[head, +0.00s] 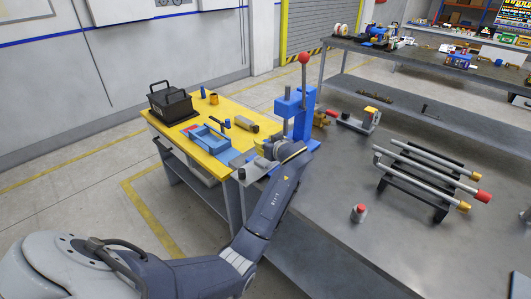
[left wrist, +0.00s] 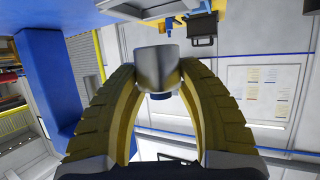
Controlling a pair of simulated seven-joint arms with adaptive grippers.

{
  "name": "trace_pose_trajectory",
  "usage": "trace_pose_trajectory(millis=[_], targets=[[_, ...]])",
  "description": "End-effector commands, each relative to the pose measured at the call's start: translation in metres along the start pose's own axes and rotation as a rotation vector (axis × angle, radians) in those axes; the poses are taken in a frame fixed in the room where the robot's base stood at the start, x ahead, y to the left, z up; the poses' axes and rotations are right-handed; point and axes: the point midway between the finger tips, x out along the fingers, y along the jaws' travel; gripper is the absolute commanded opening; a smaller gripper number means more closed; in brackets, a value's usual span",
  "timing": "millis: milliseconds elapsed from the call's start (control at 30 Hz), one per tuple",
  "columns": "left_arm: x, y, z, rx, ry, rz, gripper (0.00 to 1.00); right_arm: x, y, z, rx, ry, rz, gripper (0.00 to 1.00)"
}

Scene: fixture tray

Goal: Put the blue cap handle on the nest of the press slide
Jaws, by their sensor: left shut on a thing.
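My left gripper (head: 264,147) is at the front left of the blue press (head: 300,112), largely hidden behind my own wrist in the head view. In the left wrist view its yellow-lined fingers (left wrist: 158,75) are shut on a grey, rounded piece with a small dark blue end, which I take to be the blue cap handle (left wrist: 156,62). The handle cannot be made out in the head view. A grey plate (head: 253,176), probably part of the press slide, shows below the gripper. The nest is hidden, so I cannot tell whether the handle touches it. My right gripper is not in view.
The yellow table (head: 232,109) carries a blue tray (head: 207,136) and a black toolbox (head: 172,103). On the grey bench (head: 330,230), a rack holds bars with red and yellow ends (head: 430,175), and a red-topped piece (head: 359,212) stands alone. The bench front is mostly clear.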

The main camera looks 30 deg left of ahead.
Motion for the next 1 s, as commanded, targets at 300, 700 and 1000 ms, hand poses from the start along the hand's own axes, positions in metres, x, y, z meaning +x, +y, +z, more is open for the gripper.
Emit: trace_pose_trajectory(millis=[300, 700, 1000], targets=[[0.013, 0.000, 0.031, 0.004, 0.001, -0.001, 0.01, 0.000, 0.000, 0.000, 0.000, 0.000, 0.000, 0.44], [0.016, 0.000, 0.039, -0.001, 0.001, 0.000, 0.01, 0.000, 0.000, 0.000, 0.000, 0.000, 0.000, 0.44], [0.018, 0.000, 0.042, 0.000, 0.000, 0.000, 0.51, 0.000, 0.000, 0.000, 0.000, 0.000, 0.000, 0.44]])
